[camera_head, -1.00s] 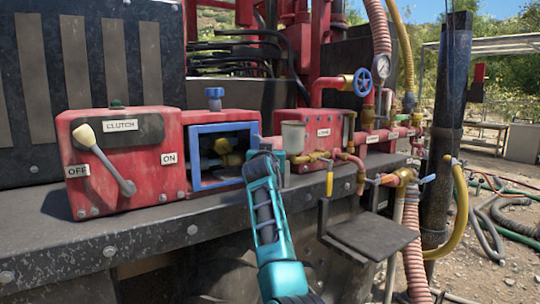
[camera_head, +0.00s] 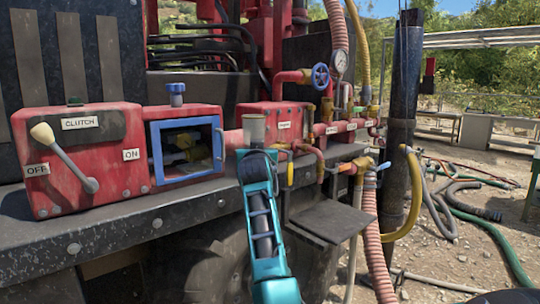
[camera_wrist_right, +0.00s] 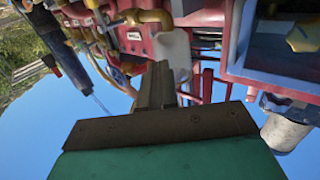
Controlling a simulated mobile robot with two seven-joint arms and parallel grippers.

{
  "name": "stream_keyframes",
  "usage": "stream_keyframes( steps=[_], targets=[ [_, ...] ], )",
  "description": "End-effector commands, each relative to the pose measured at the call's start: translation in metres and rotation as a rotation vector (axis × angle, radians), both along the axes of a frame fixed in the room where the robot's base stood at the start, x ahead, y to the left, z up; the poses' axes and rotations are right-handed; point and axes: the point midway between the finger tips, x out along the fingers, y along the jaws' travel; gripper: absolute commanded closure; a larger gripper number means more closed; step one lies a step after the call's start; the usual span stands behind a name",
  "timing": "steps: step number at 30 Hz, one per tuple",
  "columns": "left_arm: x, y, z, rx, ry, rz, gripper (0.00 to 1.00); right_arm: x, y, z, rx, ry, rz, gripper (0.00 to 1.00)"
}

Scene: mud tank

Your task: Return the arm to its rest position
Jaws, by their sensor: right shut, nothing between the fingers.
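My right arm (camera_head: 262,225) is teal and reaches up from the bottom middle of the head view. Its gripper end stands in front of the red machinery, to the right of the blue-framed opening (camera_head: 157,160), and its fingers are hard to make out there. In the right wrist view the dark fingers of my right gripper (camera_wrist_right: 157,85) are together with nothing held. A pale cup-like part (camera_wrist_right: 174,50) shows behind them, and I cannot tell whether they touch. My left gripper is not in view.
A red clutch box (camera_head: 75,160) with a white-knobbed lever (camera_head: 43,134) stands left on the dark ledge (camera_head: 120,225). Pipes, a blue valve wheel (camera_head: 320,76) and a black flat plate (camera_head: 327,221) are right of my arm. Hoses (camera_head: 455,205) lie on open ground farther right.

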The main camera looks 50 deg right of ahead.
Motion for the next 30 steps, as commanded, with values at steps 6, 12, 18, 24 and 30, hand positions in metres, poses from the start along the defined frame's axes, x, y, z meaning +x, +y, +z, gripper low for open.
stream_keyframes(
  steps=[6, 12, 18, 24, 30],
  targets=[
    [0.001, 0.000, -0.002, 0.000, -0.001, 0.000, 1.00, -0.028, -0.002, 0.000, -0.001, 0.001, -0.001, 1.00],
    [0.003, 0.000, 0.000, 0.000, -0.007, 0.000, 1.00, -0.038, -0.003, 0.001, -0.002, 0.001, 0.000, 1.00],
    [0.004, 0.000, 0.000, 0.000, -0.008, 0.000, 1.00, -0.038, -0.003, 0.001, -0.001, 0.001, 0.001, 1.00],
    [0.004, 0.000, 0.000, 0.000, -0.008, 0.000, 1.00, -0.029, 0.019, -0.033, -0.041, 0.061, 0.060, 1.00],
    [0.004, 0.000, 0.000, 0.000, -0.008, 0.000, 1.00, -0.021, 0.091, -0.137, -0.127, 0.220, 0.265, 1.00]
  ],
)
